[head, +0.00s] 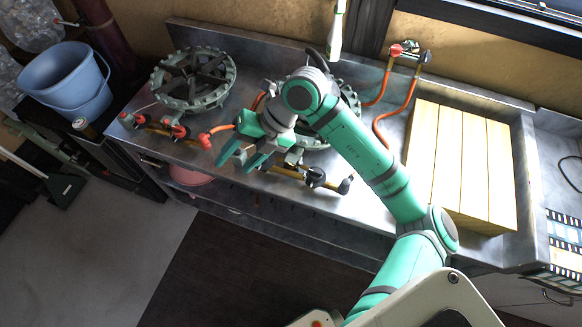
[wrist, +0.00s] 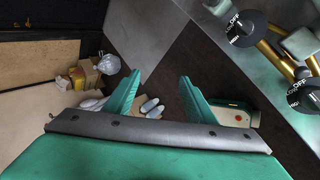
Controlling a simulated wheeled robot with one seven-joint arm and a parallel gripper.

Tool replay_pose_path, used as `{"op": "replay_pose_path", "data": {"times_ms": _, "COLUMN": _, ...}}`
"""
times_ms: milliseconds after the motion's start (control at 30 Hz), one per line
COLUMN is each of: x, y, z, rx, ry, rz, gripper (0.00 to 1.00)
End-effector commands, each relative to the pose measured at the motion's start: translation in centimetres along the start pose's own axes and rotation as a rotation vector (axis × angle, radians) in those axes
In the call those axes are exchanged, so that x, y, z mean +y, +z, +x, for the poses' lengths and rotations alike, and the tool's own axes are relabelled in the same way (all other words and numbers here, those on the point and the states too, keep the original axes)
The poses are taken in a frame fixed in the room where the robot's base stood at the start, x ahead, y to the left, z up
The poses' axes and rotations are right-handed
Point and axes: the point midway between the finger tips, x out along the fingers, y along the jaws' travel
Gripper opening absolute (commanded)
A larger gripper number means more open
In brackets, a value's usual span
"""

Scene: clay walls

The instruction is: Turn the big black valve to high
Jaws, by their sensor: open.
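A black valve knob (head: 316,177) sits on the front of the right gas burner, near the counter's front edge. In the wrist view two black knobs show at the right: an upper one (wrist: 240,30) and a lower one (wrist: 304,96), both with white markings including OFF. I cannot tell for sure which is the big one. My gripper (head: 240,160) is open and empty, left of the black knob and apart from it. In the wrist view its two green fingers (wrist: 156,84) are spread, with floor behind them. My arm hides much of the right burner.
A left burner (head: 193,80) has red knobs (head: 180,131) and an orange hose. Orange hoses run to a red wall valve (head: 397,50). A wooden board (head: 460,160) lies right; a blue bucket (head: 65,82) stands left. Floor before the counter is clear.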

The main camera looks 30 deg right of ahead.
Motion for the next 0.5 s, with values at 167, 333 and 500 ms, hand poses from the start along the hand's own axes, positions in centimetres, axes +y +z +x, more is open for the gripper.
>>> {"op": "replay_pose_path", "data": {"times_ms": 167, "x": -10.5, "y": 1.5, "z": -5.3, "rx": -0.078, "ry": -0.331, "rz": 0.156, "gripper": 0.50}}
{"op": "replay_pose_path", "data": {"times_ms": 333, "x": -16.6, "y": 1.3, "z": -9.4, "rx": -0.123, "ry": -0.522, "rz": 0.263, "gripper": 0.50}}
{"op": "replay_pose_path", "data": {"times_ms": 500, "x": -18.9, "y": 1.0, "z": -11.0, "rx": -0.139, "ry": -0.592, "rz": 0.307, "gripper": 0.50}}
